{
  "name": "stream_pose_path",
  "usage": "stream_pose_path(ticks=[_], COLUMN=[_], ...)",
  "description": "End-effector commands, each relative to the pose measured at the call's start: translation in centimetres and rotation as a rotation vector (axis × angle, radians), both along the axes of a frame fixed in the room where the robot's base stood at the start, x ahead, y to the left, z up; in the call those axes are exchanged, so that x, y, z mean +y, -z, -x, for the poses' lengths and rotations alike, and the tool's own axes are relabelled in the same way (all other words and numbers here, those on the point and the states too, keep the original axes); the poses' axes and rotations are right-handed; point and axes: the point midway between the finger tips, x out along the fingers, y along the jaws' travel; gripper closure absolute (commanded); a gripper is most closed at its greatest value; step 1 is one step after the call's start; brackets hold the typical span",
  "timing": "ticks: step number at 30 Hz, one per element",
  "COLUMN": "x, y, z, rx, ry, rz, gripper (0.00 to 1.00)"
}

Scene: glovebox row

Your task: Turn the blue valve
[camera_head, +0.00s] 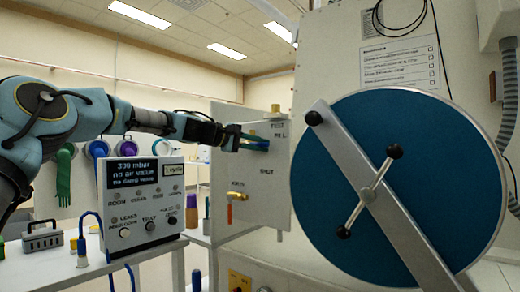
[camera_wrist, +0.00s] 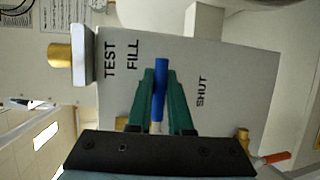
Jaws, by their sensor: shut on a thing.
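The blue valve (camera_wrist: 161,75) is a slim blue lever on the face of a pale panel box (camera_head: 247,185). In the wrist view it lies between the two green fingers of my gripper (camera_wrist: 161,100), which are shut on it. The lever sits between the printed words FILL and SHUT, nearer to FILL. In the head view the lever (camera_head: 257,148) shows only in part beside my gripper (camera_head: 246,141), just below the FILL label. The fingers hide part of the lever and its pivot.
A red-handled brass valve (camera_head: 238,196) is lower on the same box, and a brass fitting (camera_head: 275,109) stands on top. A large blue round door (camera_head: 380,185) with a grey bar is close on the right. A display unit (camera_head: 145,198) stands on the white table (camera_head: 85,270) at left.

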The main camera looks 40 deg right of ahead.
Motion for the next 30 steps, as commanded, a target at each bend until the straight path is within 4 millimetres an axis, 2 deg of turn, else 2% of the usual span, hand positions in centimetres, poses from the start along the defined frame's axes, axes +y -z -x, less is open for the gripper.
stream_pose_path(ticks=[17, 18, 24, 26, 30], x=[-0.05, -0.05, -0.04, -0.03, -0.02], y=[-0.19, -0.2, -0.21, -0.21, -0.22], z=[0.13, 0.12, 0.08, 0.05, 0.03], rx=[0.034, 0.034, 0.033, 0.033, 0.032], ry=[0.002, 0.002, 0.002, 0.001, 0.001], rz=[0.006, 0.006, 0.006, 0.006, 0.006], gripper=[1.0, 0.79, 0.57, 0.52, 0.52])
